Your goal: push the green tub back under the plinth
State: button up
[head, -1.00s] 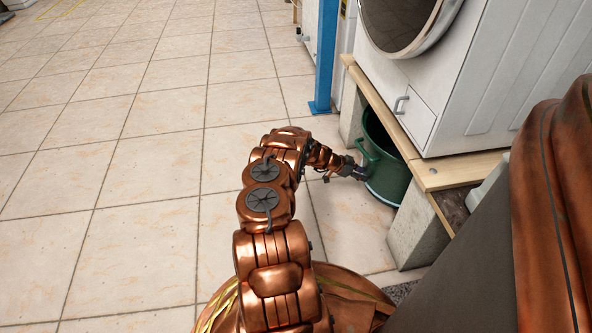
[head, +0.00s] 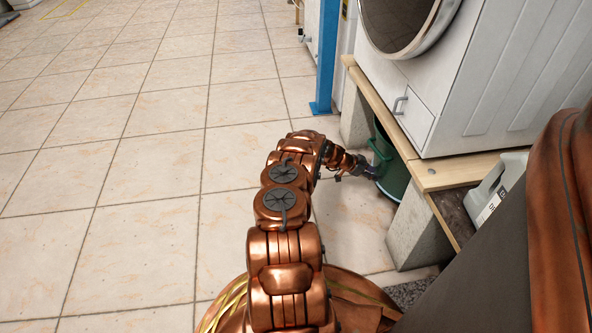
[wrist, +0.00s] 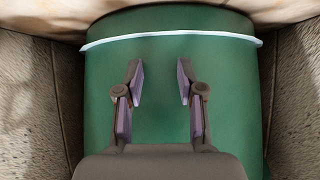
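The green tub (head: 396,178) stands on the floor between two concrete blocks, partly under the wooden top (head: 385,113) of the plinth. The wooden top hides much of it in the head view. My gripper (head: 374,171) is at the tub's near side, low down; I cannot tell if it touches. In the wrist view the tub (wrist: 215,80) fills the middle, with a pale band near the floor. There my gripper (wrist: 160,73) is open, its two fingers apart, with only the tub's wall showing behind the gap.
A near concrete block (head: 418,228) and a far block (head: 355,117) flank the tub. A white washing machine (head: 480,80) stands on the plinth, with a whitish jug (head: 492,190) beside it. A blue post (head: 326,60) rises beyond. The tiled floor (head: 120,190) at left is clear.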

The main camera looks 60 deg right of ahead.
jog(key=shift+s+d, duration=0.6)
jog(key=shift+s, duration=0.25)
jog(key=shift+w+a, duration=0.95)
jog(key=shift+w, duration=0.45)
jog(key=shift+w+a, duration=1)
jog(key=shift+w, duration=0.4)
jog(key=shift+w+a, duration=0.95)
jog(key=shift+w, duration=0.45)
jog(key=shift+s+d, duration=0.85)
jog(key=shift+s, duration=0.35)
jog(key=shift+s+d, duration=0.8)
jog(key=shift+s, duration=0.4)
jog(key=shift+s+d, duration=0.85)
jog(key=shift+s, duration=0.35)
